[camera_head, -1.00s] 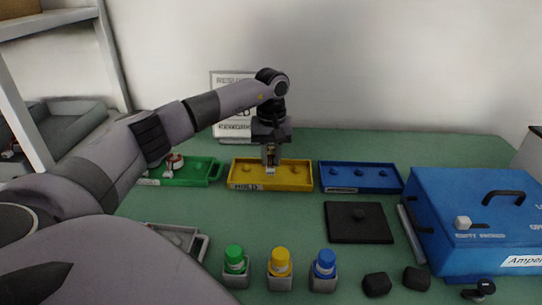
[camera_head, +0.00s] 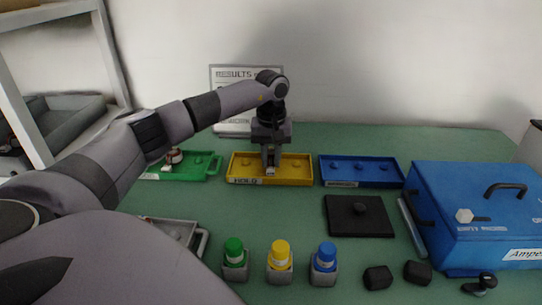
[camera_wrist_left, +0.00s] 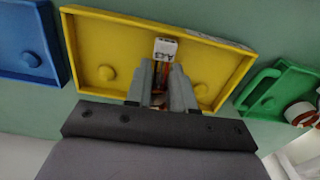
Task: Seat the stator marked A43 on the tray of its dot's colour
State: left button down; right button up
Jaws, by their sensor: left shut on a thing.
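My left gripper (camera_head: 270,168) is shut on a stator with copper windings and a white label end (camera_wrist_left: 165,47). The label's print is too small to read surely, and no coloured dot can be made out. The stator is at the middle of the yellow tray (camera_wrist_left: 85,45), between two round pegs, one on each side; my fingers hide part of it. I cannot tell whether it touches the tray floor. The yellow tray (camera_head: 240,180) also shows in the head view, with the blue tray (camera_head: 372,184) to its right and the green tray (camera_head: 200,177) to its left. My right gripper is out of view.
A stator with a white label (camera_head: 173,158) stands in the green tray. In front are green, yellow and blue capped bottles (camera_head: 281,256), a black plate with a knob (camera_head: 359,216) and a large blue box (camera_head: 470,205). A grey tray (camera_head: 185,232) is partly behind my arm.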

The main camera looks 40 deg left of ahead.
pick_arm(q)
jog(key=shift+f, duration=0.25)
dwell(0.3)
jog(key=c, duration=1.1)
grip_release()
jog(key=shift+r, duration=0.1)
jog(key=shift+r+p, duration=2.15)
jog(key=shift+r, duration=0.35)
jog(key=o, duration=0.5)
